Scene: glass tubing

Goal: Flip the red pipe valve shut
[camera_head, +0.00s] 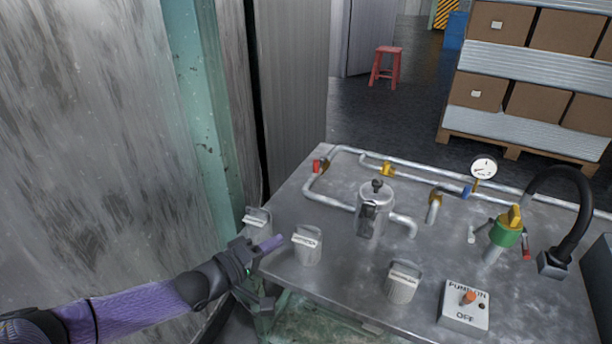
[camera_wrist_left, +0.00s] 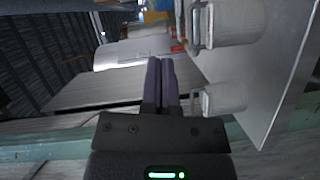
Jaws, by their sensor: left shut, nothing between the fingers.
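A small red valve handle (camera_head: 317,166) sits on the silver pipe (camera_head: 322,180) at the back left of the metal table. Another red tip (camera_head: 526,254) shows by the green and yellow fitting at the right. My left gripper (camera_head: 270,243) is shut and empty at the table's left edge, between two grey canisters. It is in front of the red handle and well apart from it. In the left wrist view its two purple fingers (camera_wrist_left: 160,66) lie side by side with nothing between them. My right gripper is not in view.
Grey canisters (camera_head: 307,246) (camera_head: 402,283) stand on the table (camera_head: 340,290), one close beside my left fingers. A metal pot (camera_head: 374,212) stands mid-table. A gauge (camera_head: 483,168), a pump switch box (camera_head: 463,306) and a black hose (camera_head: 585,200) are at the right. A wall rises at the left.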

